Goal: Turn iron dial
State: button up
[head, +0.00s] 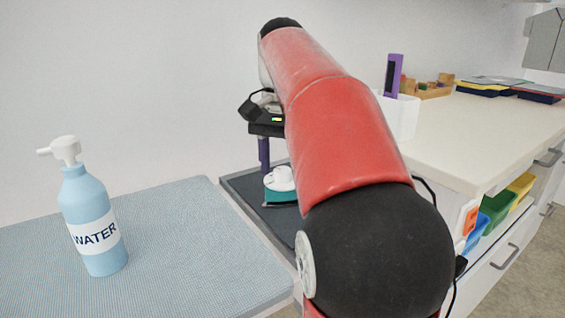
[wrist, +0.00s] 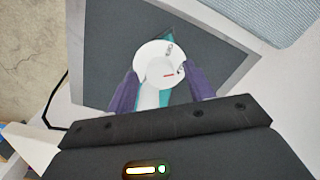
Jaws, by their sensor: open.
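The iron, white on top with a teal body, rests on a dark grey pad. Its round white dial (wrist: 161,69) with small red and grey marks faces up in the wrist view. The iron (head: 281,186) also shows in the head view, partly behind my red arm. My gripper (wrist: 160,88) is open, with one purple finger on each side of the iron's white upper part. In the head view one purple finger (head: 264,152) hangs above the iron's left side. I cannot tell whether the fingers touch the dial.
A blue pump bottle labelled WATER (head: 93,222) stands on the grey-blue ironing surface (head: 165,225) at left. The dark pad (head: 285,222) is set beside it. A white holder (head: 400,116) stands on the counter (head: 475,135) at right. A wall is close behind.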

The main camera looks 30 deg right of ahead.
aim_at(283, 169)
notch_tip(283, 169, up, 6)
jog(key=shift+f+p, duration=0.25)
jog(key=shift+p, duration=0.7)
jog(key=shift+r, duration=1.05)
